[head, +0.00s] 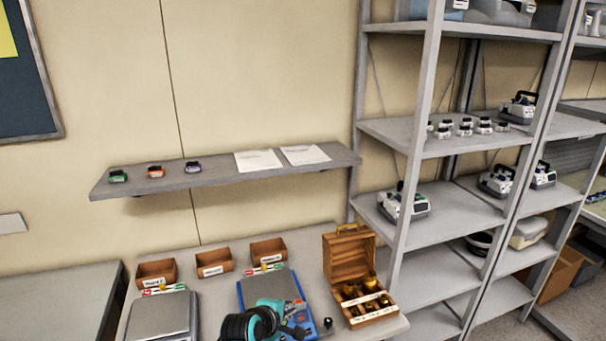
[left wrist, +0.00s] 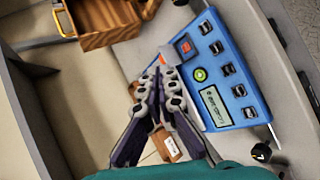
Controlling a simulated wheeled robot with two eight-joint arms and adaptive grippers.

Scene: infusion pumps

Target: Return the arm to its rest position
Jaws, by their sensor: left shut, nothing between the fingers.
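My left gripper (head: 297,331) shows at the bottom of the head view, beside my teal and black wrist, over the front of a blue scale (head: 246,296). In the left wrist view its two dark fingers (left wrist: 160,78) are closed together with nothing between them. They appear in front of the blue scale's panel (left wrist: 213,75), which has a display and several buttons. I cannot tell the exact gap to the scale. My right gripper is in neither view.
An open wooden box (head: 349,263) with brass weights stands right of the blue scale. A grey scale (head: 161,318) is on the left. Three small brown bins (head: 213,262) line the table's back. A wall shelf (head: 225,178) and grey racks (head: 437,135) stand beyond.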

